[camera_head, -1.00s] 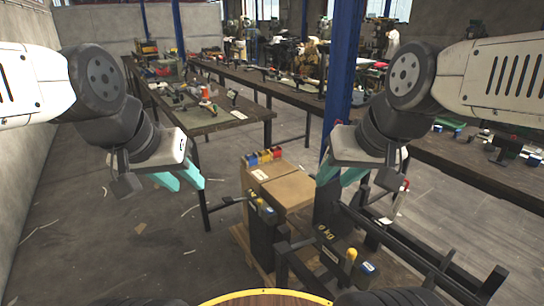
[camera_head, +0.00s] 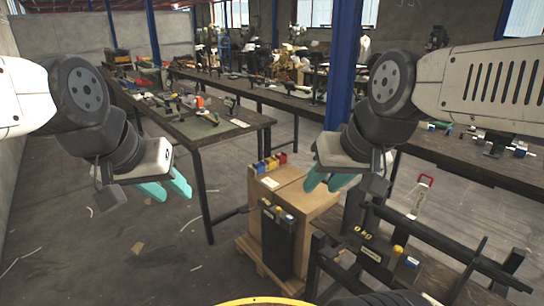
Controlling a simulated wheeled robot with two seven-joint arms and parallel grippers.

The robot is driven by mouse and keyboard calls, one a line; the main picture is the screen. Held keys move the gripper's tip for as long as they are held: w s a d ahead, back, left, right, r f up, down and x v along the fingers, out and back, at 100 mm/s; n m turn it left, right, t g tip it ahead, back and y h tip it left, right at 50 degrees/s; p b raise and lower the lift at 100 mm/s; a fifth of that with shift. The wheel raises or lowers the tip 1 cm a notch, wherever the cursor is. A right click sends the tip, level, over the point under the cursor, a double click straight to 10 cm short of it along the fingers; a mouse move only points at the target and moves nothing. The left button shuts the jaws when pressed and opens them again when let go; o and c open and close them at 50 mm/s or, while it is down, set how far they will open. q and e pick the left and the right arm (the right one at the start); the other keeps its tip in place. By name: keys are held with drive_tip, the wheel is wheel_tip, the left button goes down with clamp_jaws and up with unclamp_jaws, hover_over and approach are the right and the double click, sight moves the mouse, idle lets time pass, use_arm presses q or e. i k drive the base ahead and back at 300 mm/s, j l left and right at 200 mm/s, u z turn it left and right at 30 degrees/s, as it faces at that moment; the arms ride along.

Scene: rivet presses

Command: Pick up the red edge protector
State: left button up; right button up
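A small red piece (camera_head: 282,159), which looks like the red edge protector, sits at the back edge of a cardboard box's top, at the right end of a row beside yellow and blue pieces. Its exact shape is too small to tell. My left gripper (camera_head: 176,196) has teal fingers spread apart and hangs empty in the air, left of the box. My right gripper (camera_head: 320,189) also has teal fingers apart and is empty. It appears in front of the box's right part in the picture, apart from the red piece.
The cardboard box (camera_head: 316,206) stands on a wooden pallet (camera_head: 262,268) beside dark weights and a black metal rack (camera_head: 440,246). A blue post (camera_head: 343,70) rises behind. Workbenches (camera_head: 200,128) with tools stand at the back and right. The floor at left is mostly clear.

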sight(282, 158)
drive_tip(key=i+j, duration=0.35)
drive_tip(key=i+j+z, duration=0.15)
drive_tip(key=i+j, duration=0.55)
drive_tip(key=j, duration=0.15)
drive_tip(key=i+j+z, duration=0.15)
drive_tip(key=i+j, duration=0.15)
drive_tip(key=j, duration=0.15)
drive_tip(key=i+j, duration=0.3)
drive_tip(key=j, duration=0.2)
drive_tip(key=i+j+z, duration=0.2)
drive_tip(key=i, duration=0.6)
drive_tip(key=i+l+z, duration=0.1)
drive_tip(key=i+l, duration=0.25)
drive_tip(key=i, duration=0.05)
